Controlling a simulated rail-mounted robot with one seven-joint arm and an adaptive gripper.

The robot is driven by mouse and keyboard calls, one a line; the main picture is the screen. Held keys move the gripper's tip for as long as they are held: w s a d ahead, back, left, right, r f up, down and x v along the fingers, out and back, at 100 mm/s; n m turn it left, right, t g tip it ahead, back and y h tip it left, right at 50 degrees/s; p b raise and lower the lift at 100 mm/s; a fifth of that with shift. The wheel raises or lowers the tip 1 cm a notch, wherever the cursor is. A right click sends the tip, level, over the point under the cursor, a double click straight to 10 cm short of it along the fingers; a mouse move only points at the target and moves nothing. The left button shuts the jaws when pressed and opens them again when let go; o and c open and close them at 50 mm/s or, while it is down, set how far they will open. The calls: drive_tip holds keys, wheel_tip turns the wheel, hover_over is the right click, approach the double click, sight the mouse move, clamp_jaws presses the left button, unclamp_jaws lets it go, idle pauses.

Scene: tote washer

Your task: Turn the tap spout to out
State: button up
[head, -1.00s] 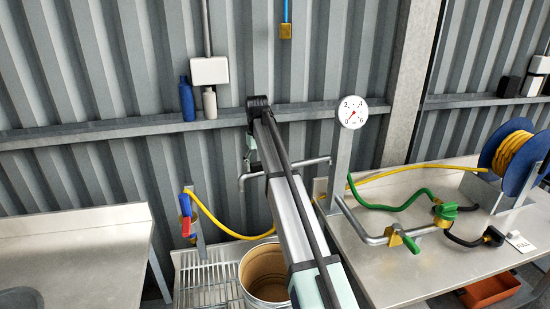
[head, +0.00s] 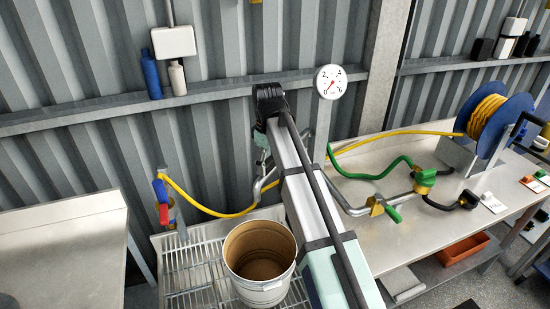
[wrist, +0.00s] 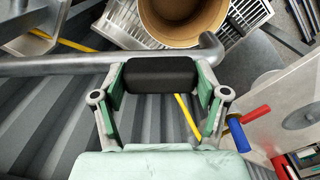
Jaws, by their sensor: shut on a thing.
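The tap spout is a grey metal pipe; in the head view its bent outlet end (head: 260,190) shows left of my arm, behind the bucket. The rest is partly hidden by my arm. In the wrist view the spout (wrist: 60,66) runs across above my fingers and bends at the right, near the bucket's rim. My gripper (wrist: 160,80) has its green-padded fingers on both sides of a black block (wrist: 160,74) lying against the spout, and is shut on it. How the block joins the spout is hidden. In the head view my gripper (head: 262,148) is mostly hidden behind the arm.
A bucket (head: 279,285) stands on a wire rack (head: 188,270) below the spout. A red-and-blue valve (head: 161,200) with a yellow hose is left. A pressure gauge (head: 330,82), a pipe with green-handled valves (head: 393,213) and a hose reel (head: 498,120) are right.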

drive_tip(key=shift+s+d+f, duration=0.1)
drive_tip(key=shift+s+d, duration=0.1)
drive_tip(key=o, duration=1.7)
drive_tip(key=shift+w+r, duration=0.1)
drive_tip(key=shift+r, duration=0.1)
drive_tip(key=shift+r, duration=0.2)
wheel_tip(320, 180, up, 7)
drive_tip(key=shift+f, duration=0.1)
drive_tip(key=shift+d, duration=0.1)
